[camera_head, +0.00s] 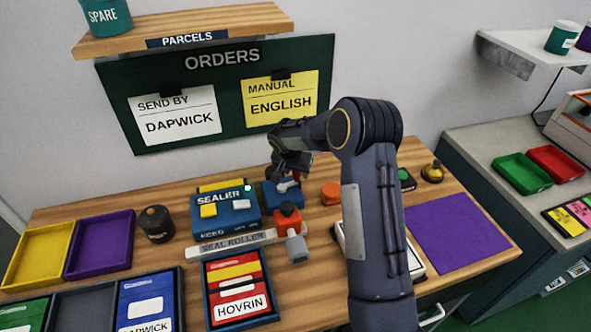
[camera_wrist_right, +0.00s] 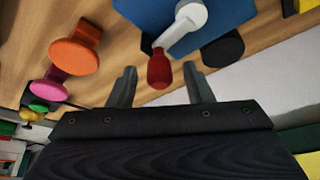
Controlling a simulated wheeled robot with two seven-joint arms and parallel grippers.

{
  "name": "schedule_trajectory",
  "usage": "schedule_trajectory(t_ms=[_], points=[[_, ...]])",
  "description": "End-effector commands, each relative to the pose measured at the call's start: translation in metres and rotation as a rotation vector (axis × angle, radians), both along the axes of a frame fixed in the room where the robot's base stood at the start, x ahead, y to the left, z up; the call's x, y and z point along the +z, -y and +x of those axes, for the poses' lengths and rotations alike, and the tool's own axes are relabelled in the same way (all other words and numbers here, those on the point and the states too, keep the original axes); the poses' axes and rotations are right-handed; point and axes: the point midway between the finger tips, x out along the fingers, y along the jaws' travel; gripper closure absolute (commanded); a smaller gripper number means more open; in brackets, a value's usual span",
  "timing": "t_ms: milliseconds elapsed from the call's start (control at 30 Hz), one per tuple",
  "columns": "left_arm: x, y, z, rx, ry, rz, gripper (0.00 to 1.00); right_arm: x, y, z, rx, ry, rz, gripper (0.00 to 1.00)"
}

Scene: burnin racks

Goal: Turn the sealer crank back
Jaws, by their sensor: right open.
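The blue sealer (camera_head: 232,214) stands on the wooden bench, with a smaller blue housing (camera_head: 283,200) at its right. The crank has a pale grey arm (camera_wrist_right: 190,18) and a red knob (camera_wrist_right: 159,71). In the head view the crank is largely hidden by my right gripper (camera_head: 294,172), which is above the housing. In the right wrist view my right gripper (camera_wrist_right: 161,80) is open, its two fingers either side of the red knob with gaps visible. The knob is not clamped. My left gripper is not in view.
An orange-and-grey device (camera_head: 289,218) and the seal roller strip (camera_head: 232,243) are in front of the sealer. An orange knob-shaped piece (camera_head: 331,193) stands at its right. A dark jar (camera_head: 156,224) stands left. A purple mat (camera_head: 458,232) lies bare at the right.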

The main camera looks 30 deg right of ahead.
Motion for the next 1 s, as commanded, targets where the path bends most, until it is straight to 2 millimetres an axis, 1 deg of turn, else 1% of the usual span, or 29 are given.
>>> schedule_trajectory(t_ms=[267, 300, 633, 867, 1000], points=[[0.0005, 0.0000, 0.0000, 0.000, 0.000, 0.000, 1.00, -0.0028, 0.0011, 0.0010, 0.000, 0.001, 0.000, 0.54], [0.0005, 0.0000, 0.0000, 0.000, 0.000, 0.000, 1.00, -0.0028, 0.0012, 0.0010, 0.000, 0.001, 0.000, 0.55], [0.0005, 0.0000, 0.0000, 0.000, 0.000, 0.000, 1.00, -0.0027, 0.0011, 0.0008, 0.000, 0.001, 0.000, 0.98], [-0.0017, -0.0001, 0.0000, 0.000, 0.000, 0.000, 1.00, -0.0033, 0.0012, 0.0017, 0.020, 0.002, 0.000, 0.98], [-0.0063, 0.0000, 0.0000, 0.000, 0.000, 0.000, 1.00, -0.0044, 0.0019, 0.0038, 0.069, 0.001, 0.001, 0.98]])
